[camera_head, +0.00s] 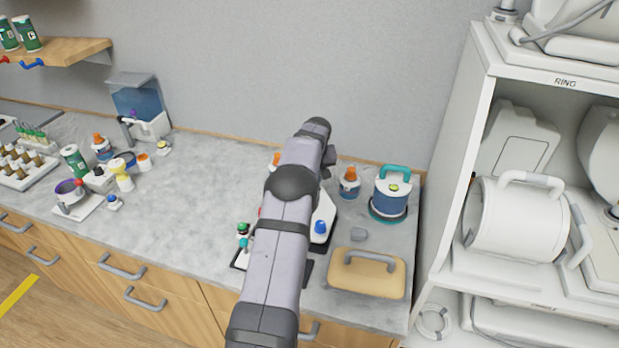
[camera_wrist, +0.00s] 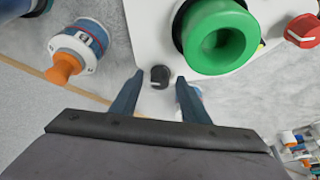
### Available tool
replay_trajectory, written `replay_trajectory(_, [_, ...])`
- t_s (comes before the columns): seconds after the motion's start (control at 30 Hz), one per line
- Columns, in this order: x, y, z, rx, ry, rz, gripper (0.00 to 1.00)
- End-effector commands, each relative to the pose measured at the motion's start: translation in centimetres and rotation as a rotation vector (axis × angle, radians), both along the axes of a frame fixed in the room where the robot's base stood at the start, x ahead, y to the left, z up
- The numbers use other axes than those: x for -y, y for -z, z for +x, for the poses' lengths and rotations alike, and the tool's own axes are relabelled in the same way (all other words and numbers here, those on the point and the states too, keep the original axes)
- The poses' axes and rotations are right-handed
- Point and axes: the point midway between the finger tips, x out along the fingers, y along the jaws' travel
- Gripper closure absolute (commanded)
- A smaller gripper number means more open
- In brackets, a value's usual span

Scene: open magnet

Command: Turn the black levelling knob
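The black levelling knob (camera_wrist: 160,76) is a small round dark knob with a pale mark, at the edge of a white device (camera_wrist: 150,30) in the wrist view. My gripper (camera_wrist: 160,78) is open, with one finger on each side of the knob and a visible gap on both sides. Whether the fingertips reach down to the knob's height is unclear. In the head view, my arm covers most of the white device (camera_head: 325,212) and hides the black knob and my gripper.
A large green ring-shaped part (camera_wrist: 218,40) and a red knob (camera_wrist: 302,31) are close by on the device. An orange-capped bottle (camera_wrist: 82,46) stands to the left. A blue canister (camera_head: 390,195) and a tan handled case (camera_head: 366,274) stand right of my arm in the head view.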

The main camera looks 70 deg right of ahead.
Motion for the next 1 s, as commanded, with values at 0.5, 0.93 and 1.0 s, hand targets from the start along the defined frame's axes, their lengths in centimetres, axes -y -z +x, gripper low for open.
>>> replay_trajectory(0.5, [-0.9,-2.6,-0.6,0.0,0.001,-0.004,0.58])
replay_trajectory(0.93, [-2.4,-6.6,-1.4,0.0,0.0,0.0,0.58])
replay_trajectory(1.0, [-2.5,-6.7,-1.4,0.0,0.0,0.0,0.58])
